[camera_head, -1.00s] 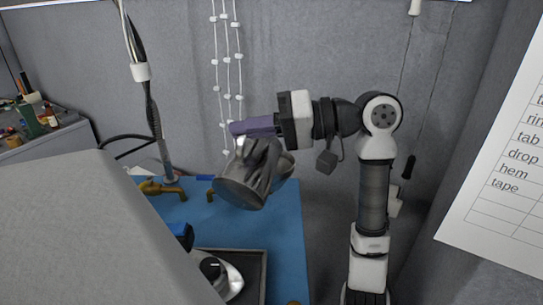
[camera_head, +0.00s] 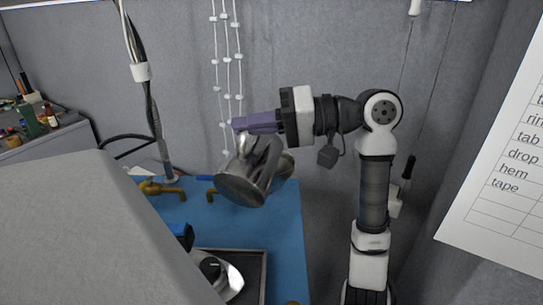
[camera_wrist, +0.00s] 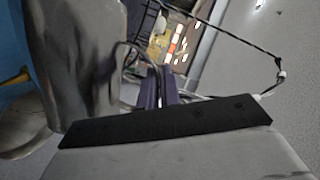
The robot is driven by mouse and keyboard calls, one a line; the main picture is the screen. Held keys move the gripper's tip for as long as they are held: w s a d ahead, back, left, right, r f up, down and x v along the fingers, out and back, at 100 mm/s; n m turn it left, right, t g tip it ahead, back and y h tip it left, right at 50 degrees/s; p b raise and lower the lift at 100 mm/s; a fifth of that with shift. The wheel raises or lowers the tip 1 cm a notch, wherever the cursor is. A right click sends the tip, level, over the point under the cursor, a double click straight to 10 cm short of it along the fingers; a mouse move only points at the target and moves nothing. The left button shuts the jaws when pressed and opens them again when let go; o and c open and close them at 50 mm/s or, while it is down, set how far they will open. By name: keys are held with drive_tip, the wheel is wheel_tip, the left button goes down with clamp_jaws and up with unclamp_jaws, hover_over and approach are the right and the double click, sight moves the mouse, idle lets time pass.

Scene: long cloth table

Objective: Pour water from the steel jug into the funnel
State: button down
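The steel jug (camera_head: 246,178) hangs in the air above the blue mat, strongly tilted with its wide round end toward the lower left. My gripper (camera_head: 243,125), with purple fingers, is at the jug's upper side and is shut on its handle. In the wrist view the jug (camera_wrist: 75,60) fills the upper left, beside my fingers (camera_wrist: 157,85). I cannot make out the funnel in either view. No water stream is visible.
The blue mat (camera_head: 285,225) lies below the jug. A dark tray (camera_head: 262,275) on it holds a silver item with a black knob (camera_head: 211,268). Brass fittings (camera_head: 160,188) stand at the back. A large grey block (camera_head: 90,230) hides the left front.

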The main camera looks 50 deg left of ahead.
sight(242, 164)
drive_tip(key=shift+w+a+r+m+g, duration=0.15)
drive_tip(key=shift+w+a+r+m, duration=0.15)
drive_tip(key=shift+w, duration=0.25)
drive_tip(key=shift+w+a+r+m+g, duration=0.15)
drive_tip(key=shift+w+a+r+m, duration=0.1)
drive_tip(key=shift+w, duration=0.3)
idle(1.1)
drive_tip(key=shift+w+a+r+m, duration=0.25)
drive_tip(key=shift+w+r+m, duration=0.1)
drive_tip(key=shift+w+m, duration=0.25)
idle(1.4)
drive_tip(key=shift+s, duration=0.1)
drive_tip(key=s, duration=0.1)
drive_tip(key=s+d+f+n, duration=0.1)
drive_tip(key=s+n, duration=0.1)
drive_tip(key=shift+s+d+f, duration=0.2)
drive_tip(key=shift+d+f, duration=0.2)
drive_tip(key=shift+s+d+f+n+t+b, duration=0.3)
drive_tip(key=shift+s+f+n+t+b, duration=0.05)
drive_tip(key=shift+s+f+n+b, duration=0.25)
drive_tip(key=shift+s+d+f+n+t+b, duration=0.35)
drive_tip(key=shift+s+f+n+b, duration=0.15)
drive_tip(key=shift+s+f, duration=0.1)
drive_tip(key=shift+s+r+n, duration=0.15)
drive_tip(key=shift+s+n, duration=0.1)
drive_tip(key=shift+d, duration=0.1)
idle(0.5)
